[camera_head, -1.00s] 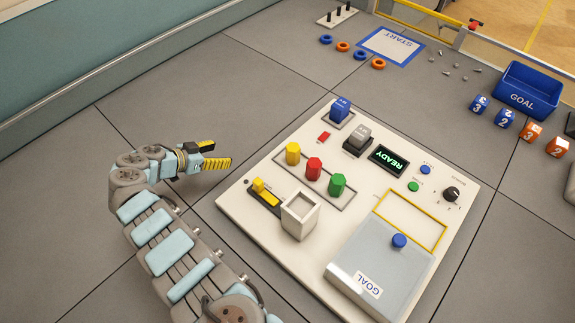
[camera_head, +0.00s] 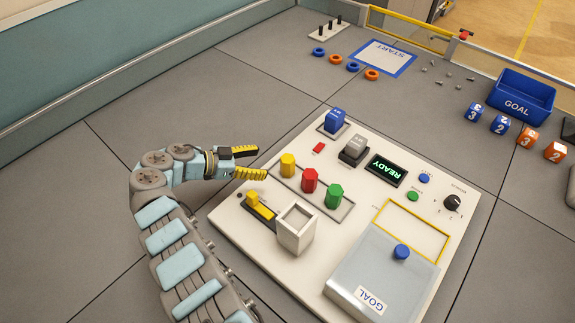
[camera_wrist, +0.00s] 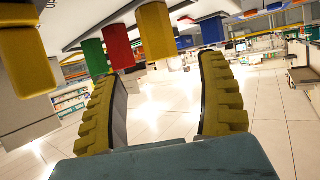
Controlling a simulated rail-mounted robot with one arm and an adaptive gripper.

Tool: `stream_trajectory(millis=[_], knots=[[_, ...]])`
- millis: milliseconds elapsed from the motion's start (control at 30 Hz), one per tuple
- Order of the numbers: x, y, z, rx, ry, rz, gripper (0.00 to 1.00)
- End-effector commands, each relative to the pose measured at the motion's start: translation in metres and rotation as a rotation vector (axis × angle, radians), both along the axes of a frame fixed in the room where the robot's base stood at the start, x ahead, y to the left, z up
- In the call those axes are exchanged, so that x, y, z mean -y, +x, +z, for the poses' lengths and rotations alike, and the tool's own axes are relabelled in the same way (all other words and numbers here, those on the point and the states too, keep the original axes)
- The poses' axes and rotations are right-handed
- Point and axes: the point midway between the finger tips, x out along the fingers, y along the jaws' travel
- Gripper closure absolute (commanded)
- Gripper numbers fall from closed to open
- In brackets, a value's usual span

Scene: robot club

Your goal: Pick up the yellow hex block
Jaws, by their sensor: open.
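The yellow hex block (camera_head: 288,165) stands upright on the white panel, at the left end of a row with a red hex block (camera_head: 309,181) and a green hex block (camera_head: 333,195). My gripper (camera_head: 261,163) is open and empty just left of the yellow block, its yellow ribbed fingers pointing at it. In the wrist view, which looks upside down, the yellow block (camera_wrist: 155,32) lies ahead between the open fingers (camera_wrist: 162,65). The red (camera_wrist: 117,46) and green (camera_wrist: 95,57) blocks show to its left.
A yellow slider (camera_head: 253,200) and a white open box (camera_head: 295,229) sit below the row. A grey block (camera_head: 355,147), a blue block (camera_head: 335,119) and a READY display (camera_head: 387,170) lie beyond it. The grey floor left of the panel is clear.

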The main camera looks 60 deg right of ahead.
Motion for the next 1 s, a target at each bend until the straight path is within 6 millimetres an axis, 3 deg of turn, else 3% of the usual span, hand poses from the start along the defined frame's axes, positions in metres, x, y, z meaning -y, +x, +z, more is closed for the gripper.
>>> stream_trajectory(millis=[200, 533, 1000], knots=[[0.022, -0.023, -0.014, -0.001, -0.001, -0.002, 0.26], [0.034, -0.033, -0.022, 0.000, 0.001, 0.001, 0.26], [0.064, -0.064, -0.042, 0.000, 0.000, -0.001, 0.26]])
